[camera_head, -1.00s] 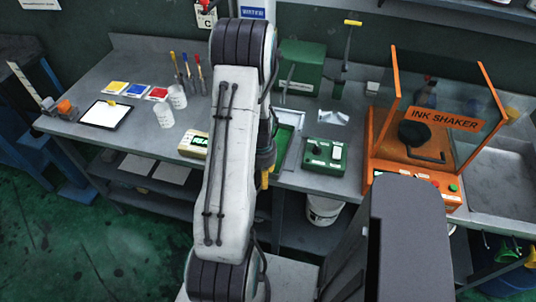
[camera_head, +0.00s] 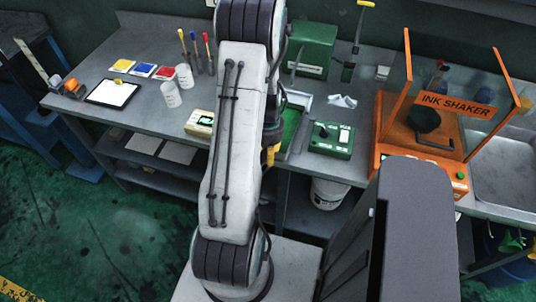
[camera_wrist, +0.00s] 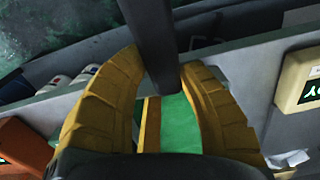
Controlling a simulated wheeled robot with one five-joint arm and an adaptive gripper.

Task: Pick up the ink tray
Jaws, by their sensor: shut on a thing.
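The ink tray (camera_head: 291,130) is a pale-rimmed tray with a green inside on the bench, partly hidden behind my arm in the head view. My gripper (camera_head: 271,155) shows there only as a bit of yellow at the tray's left side. In the wrist view its yellow fingers (camera_wrist: 160,82) are closed around a dark bar, which seems to be part of the tray. The green surface (camera_wrist: 178,125) shows between the fingers. The exact contact is hidden, and I cannot tell whether the tray is clear of the bench.
A cream device with a display (camera_head: 200,122) lies left of the tray and a green control box (camera_head: 331,139) right of it. The orange ink shaker (camera_head: 392,150) stands farther right. A white bucket (camera_head: 329,194) is under the bench. Cups and a clipboard stand left.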

